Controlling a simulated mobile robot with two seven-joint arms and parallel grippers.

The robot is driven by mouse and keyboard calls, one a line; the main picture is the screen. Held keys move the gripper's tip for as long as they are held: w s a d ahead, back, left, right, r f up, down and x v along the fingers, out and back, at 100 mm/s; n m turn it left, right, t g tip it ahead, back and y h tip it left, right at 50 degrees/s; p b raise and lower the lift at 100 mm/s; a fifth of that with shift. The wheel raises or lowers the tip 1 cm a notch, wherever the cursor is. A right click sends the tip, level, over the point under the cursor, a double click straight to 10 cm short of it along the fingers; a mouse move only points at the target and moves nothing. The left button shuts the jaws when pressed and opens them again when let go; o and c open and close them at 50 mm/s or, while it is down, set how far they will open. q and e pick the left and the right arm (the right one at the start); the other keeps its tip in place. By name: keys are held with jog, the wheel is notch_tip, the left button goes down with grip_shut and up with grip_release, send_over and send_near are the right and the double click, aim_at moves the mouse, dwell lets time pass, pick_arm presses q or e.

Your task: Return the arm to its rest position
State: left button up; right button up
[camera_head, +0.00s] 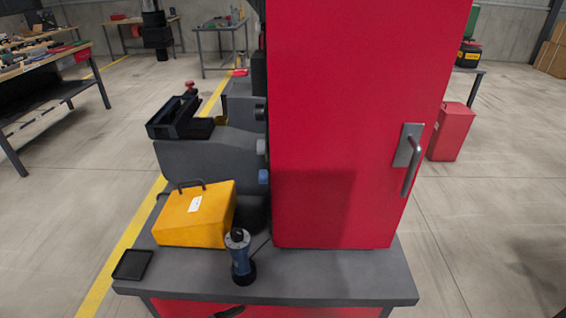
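On the bench are a yellow box (196,214), a blue-black upright tool (240,256) and a small black tray (132,265). A grey machine (205,160) carries black bins (180,118). A red container (450,132) stands right. Floor to the right is mostly clear.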

pick_arm(q)
jog(key=s+a+f+n+y, duration=0.2)
jog(key=s+a+f+n, duration=0.2)
jog(key=s, duration=0.4)
jog(key=s+a+f+n+y, duration=0.3)
jog(key=s+a+f, duration=0.3)
jog(key=a, duration=0.3)
jog(key=shift+s+f+n+t, duration=0.25)
jog(key=shift+s+n+t, duration=0.15)
jog(key=shift+s+n, duration=0.4)
jog(key=shift+s, duration=0.1)
